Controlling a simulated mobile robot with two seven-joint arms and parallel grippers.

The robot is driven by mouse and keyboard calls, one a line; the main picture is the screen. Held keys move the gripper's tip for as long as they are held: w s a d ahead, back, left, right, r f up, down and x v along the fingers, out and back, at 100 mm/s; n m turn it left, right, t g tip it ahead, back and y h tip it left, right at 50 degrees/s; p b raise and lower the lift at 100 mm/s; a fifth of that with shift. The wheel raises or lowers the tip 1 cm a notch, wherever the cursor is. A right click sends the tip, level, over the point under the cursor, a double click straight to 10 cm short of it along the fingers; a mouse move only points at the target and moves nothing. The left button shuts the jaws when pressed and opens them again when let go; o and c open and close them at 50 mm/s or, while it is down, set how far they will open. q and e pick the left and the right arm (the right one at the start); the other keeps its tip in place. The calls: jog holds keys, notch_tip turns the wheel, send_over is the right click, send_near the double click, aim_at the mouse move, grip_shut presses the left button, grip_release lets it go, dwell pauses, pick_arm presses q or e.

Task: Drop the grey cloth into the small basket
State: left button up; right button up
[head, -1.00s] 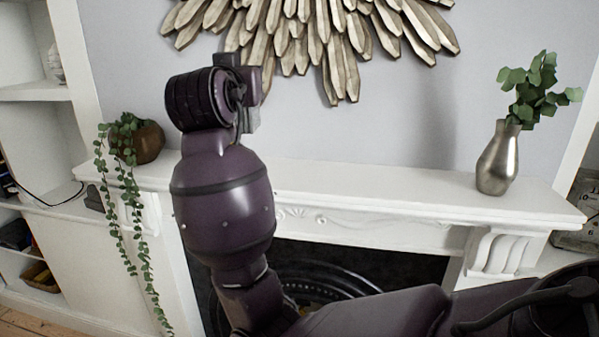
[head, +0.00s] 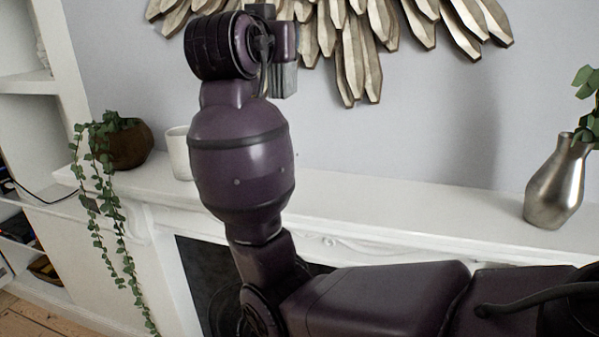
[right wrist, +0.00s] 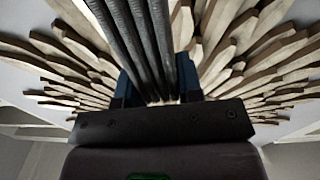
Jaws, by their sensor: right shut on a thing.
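The grey cloth (right wrist: 150,40) shows in the right wrist view as dark, folded strips between the blue fingers of my right gripper (right wrist: 156,88), which is shut on it. In the head view, my right arm rises in front of the mantel, with its wrist high before the wall; a small grey piece that looks like the cloth (head: 284,80) shows behind the wrist. A small brown basket (head: 44,269) sits on a low shelf at the far left, partly cut off by the shelf edge, well below and left of the gripper. My left gripper is out of view.
The white mantel (head: 400,200) crosses the view. On it stand a brown pot with a trailing plant (head: 122,146), a white cup-like pot (head: 180,152) and a metal vase (head: 556,185). A sunburst wall ornament (head: 350,50) hangs close behind my right gripper.

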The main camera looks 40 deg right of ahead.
notch_tip(320, 180, down, 20)
jog(key=shift+r, duration=0.25)
dwell(0.4)
jog(key=shift+f, duration=0.1)
jog(key=o, duration=0.9)
